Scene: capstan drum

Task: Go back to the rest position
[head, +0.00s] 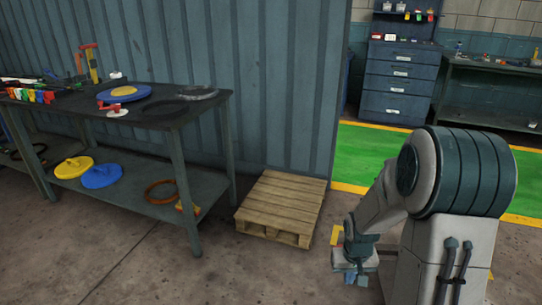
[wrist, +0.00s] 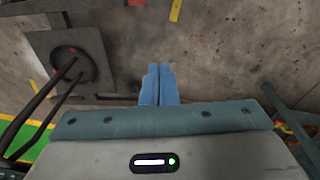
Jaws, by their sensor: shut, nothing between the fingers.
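My gripper (wrist: 158,84) shows in the wrist view with its two blue fingers together and nothing between them. In the head view my gripper (head: 356,278) hangs low at the end of my folded arm, at the lower right. It is over the concrete floor, to the right of the wooden pallet and apart from it.
A dark workbench (head: 215,108) with discs, rings and tools on its top and lower shelf stands at the left. A wooden pallet (head: 282,202) lies by the corrugated wall. A drawer cabinet (head: 397,82) and another bench (head: 490,85) stand behind the green floor strip. The front floor is clear.

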